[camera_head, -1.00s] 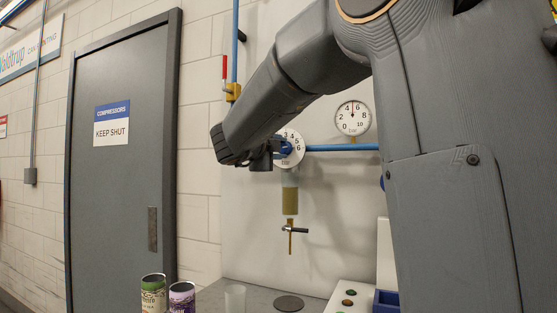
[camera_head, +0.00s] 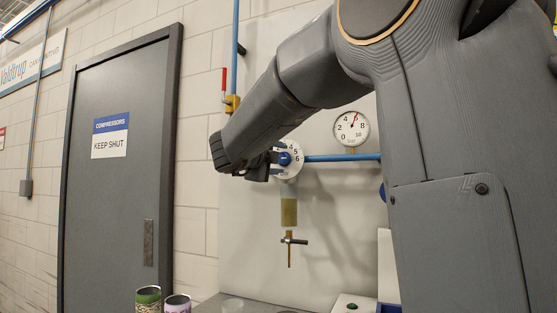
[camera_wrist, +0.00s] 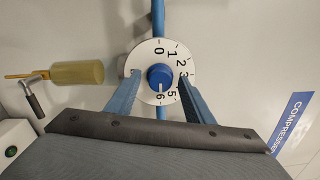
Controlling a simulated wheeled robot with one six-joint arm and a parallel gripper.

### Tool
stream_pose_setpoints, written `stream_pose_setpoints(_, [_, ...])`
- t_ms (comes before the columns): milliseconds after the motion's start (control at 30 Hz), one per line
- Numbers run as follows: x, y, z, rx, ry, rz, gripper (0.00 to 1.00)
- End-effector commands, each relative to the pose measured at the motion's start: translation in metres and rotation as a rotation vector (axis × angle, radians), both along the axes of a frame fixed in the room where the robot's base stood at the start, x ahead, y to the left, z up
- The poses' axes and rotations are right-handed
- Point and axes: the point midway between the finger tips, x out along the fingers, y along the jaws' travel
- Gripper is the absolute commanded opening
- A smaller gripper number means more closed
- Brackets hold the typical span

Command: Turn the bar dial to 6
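The bar dial is a white disc (camera_wrist: 146,55) with a blue knob (camera_wrist: 160,77) at its centre, seen face-on in the wrist view. Its numbers run from 0 past 3 to 5 and 6, and the 4 is covered by a finger. My gripper (camera_wrist: 158,75) is open, one finger on each side of the knob, with gaps between fingers and knob. In the head view the gripper (camera_head: 266,163) is at the left of the dial (camera_head: 291,148), partly covering it.
A blue pipe (camera_head: 340,157) runs right from the dial. A filter bowl (camera_head: 288,211) and a small tap (camera_head: 290,241) hang below it. A red-handled valve (camera_head: 223,82) is on the left pipe. Two cans (camera_head: 148,298) stand at the bottom edge.

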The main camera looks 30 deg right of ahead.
Motion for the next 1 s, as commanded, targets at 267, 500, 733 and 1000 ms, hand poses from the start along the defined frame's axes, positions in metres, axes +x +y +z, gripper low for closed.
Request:
stream_pose_setpoints(267, [0.0,0.0,0.0,-0.001,0.001,0.0,0.48])
stream_pose_setpoints(500, [-0.016,0.021,-0.001,0.0,0.0,0.003,0.48])
stream_pose_setpoints(733, [-0.038,0.05,-0.002,0.0,-0.001,0.004,0.48])
stream_pose_setpoints(1000, [-0.049,0.061,-0.002,0.0,0.0,0.001,0.48])
